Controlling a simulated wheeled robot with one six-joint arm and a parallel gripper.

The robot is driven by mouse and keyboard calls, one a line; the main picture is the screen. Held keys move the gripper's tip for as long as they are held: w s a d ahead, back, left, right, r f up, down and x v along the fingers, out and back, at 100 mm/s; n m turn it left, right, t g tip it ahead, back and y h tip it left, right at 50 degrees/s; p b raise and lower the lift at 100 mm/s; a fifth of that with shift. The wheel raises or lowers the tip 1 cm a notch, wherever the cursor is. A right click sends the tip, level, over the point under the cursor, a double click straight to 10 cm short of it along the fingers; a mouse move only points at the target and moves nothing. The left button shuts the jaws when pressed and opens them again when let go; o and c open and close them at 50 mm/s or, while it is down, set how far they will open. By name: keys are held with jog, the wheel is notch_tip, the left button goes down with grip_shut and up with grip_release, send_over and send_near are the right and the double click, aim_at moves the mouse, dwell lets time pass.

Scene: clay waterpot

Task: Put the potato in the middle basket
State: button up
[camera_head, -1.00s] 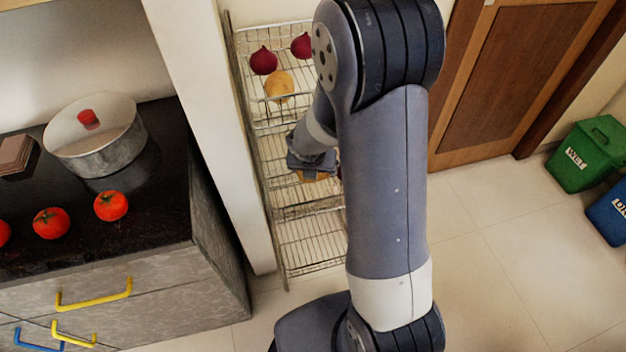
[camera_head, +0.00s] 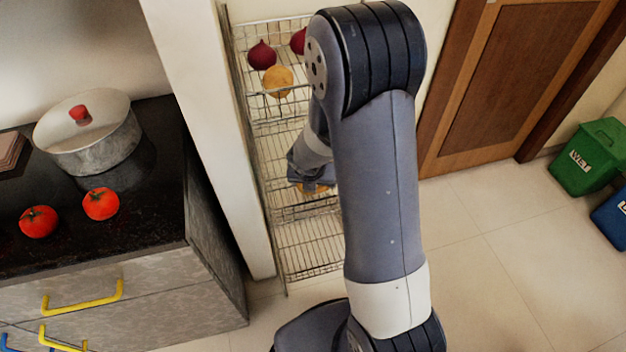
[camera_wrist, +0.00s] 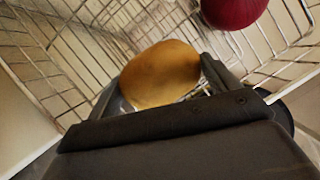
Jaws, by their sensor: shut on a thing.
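My gripper (camera_wrist: 160,84) is shut on a yellow-brown potato (camera_wrist: 162,66), which sits between the two fingers in the wrist view. In the head view my gripper (camera_head: 312,180) and the held potato (camera_head: 318,188) are at the middle basket (camera_head: 282,150) of the wire rack, near its front. The arm hides the right part of this basket. In the wrist view a dark red onion (camera_wrist: 233,8) lies on the wire, apart from the potato. I cannot tell whether the potato touches the wire.
The top basket holds two red onions (camera_head: 262,54) and another potato (camera_head: 278,81). The bottom basket (camera_head: 308,245) looks empty where visible. A white wall edge (camera_head: 205,130) stands left of the rack. A counter with a pot (camera_head: 90,140) and tomatoes (camera_head: 100,204) is further left.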

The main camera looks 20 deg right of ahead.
jog(key=shift+f, duration=0.2)
jog(key=o, duration=1.1)
jog(key=shift+c, duration=0.2)
jog(key=shift+r, duration=0.1)
jog(key=shift+r, duration=0.3)
jog(key=p+v, duration=0.4)
jog(key=v, duration=0.4)
jog(key=shift+w, duration=0.1)
